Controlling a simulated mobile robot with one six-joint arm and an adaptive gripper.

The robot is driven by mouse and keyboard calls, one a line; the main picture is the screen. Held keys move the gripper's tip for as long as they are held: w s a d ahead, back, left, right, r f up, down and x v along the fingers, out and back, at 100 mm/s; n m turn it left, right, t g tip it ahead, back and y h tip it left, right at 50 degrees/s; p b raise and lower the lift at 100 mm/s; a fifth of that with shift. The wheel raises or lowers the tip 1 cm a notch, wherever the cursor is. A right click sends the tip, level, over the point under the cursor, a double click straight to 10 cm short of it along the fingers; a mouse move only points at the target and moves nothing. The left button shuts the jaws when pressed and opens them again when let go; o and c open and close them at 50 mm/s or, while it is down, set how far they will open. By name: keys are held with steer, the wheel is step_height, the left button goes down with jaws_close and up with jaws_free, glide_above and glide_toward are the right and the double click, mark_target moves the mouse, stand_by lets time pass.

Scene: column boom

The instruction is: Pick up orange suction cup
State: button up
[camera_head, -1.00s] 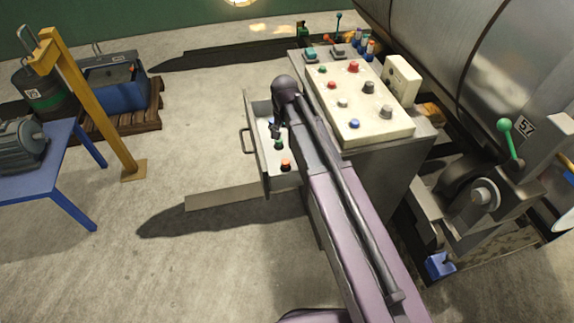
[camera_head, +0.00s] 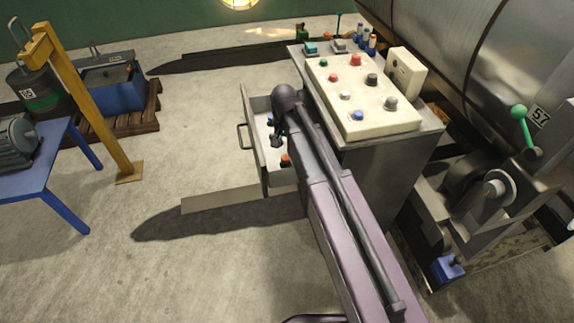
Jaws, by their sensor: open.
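The orange suction cup (camera_head: 286,160) is small and sits in the near part of the open drawer (camera_head: 262,158), close to its near end. My gripper (camera_head: 276,143) hangs down over the drawer, just beyond the orange cup in the picture. It is small and dark here, open, and appears apart from the cup. My arm's wrist hides part of the drawer's inside.
A blue item (camera_head: 269,121) lies farther back in the drawer. The control cabinet (camera_head: 385,165) with a button panel (camera_head: 358,122) stands to the right. A yellow post (camera_head: 95,115) and blue table (camera_head: 50,160) stand left. Open floor lies between.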

mark_target(285, 156)
steer(key=shift+f+b, duration=0.7)
steer(key=shift+f, duration=0.25)
steer(key=shift+f, duration=0.1)
steer(key=shift+s+d+f+b, duration=0.15)
steer(key=shift+f+b, duration=2.35)
steer(key=shift+b, duration=0.1)
steer(key=c, duration=1.1)
